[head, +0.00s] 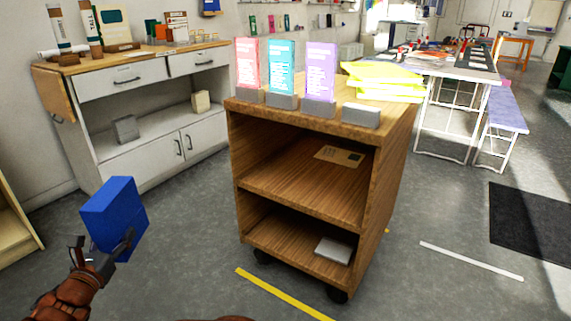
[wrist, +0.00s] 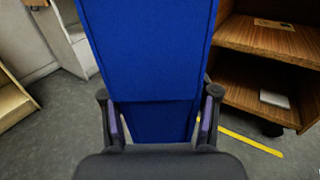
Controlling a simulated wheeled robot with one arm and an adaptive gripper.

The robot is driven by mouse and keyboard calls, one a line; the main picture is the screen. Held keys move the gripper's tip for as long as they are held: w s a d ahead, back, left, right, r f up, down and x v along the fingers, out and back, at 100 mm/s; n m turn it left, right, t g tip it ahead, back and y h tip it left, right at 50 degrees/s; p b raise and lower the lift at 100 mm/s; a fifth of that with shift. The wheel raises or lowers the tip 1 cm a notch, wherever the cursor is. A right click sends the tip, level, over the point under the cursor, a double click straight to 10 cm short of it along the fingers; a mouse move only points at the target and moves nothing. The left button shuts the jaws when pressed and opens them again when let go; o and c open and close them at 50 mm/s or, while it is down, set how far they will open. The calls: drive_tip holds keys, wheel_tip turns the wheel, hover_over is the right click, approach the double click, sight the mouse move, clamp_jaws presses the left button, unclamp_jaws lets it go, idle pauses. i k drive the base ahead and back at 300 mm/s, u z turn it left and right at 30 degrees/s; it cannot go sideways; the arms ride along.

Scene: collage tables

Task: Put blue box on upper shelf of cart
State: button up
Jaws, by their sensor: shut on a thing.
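The blue box (head: 112,216) is held up in the air at the left of the head view, in front of the white cabinet. My gripper (head: 102,246) is shut on its lower part. In the wrist view the blue box (wrist: 150,50) stands between the two fingers (wrist: 159,118). The wooden cart (head: 243,160) stands right of the box, apart from it, on black casters. Its upper shelf (head: 290,190) is open at the front and holds a flat tan envelope (head: 340,156) toward the back right. The lower shelf (head: 285,240) holds a small white box (head: 333,250).
The cart top holds red, teal and purple cards (head: 320,72) in stands and yellow sheets (head: 380,78). A white cabinet (head: 150,150) stands behind at left, a wooden shelf unit (head: 15,230) at the left edge. Grey floor lies clear between box and cart.

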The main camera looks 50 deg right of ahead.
sight(277, 180)
drive_tip(key=i, duration=1.05)
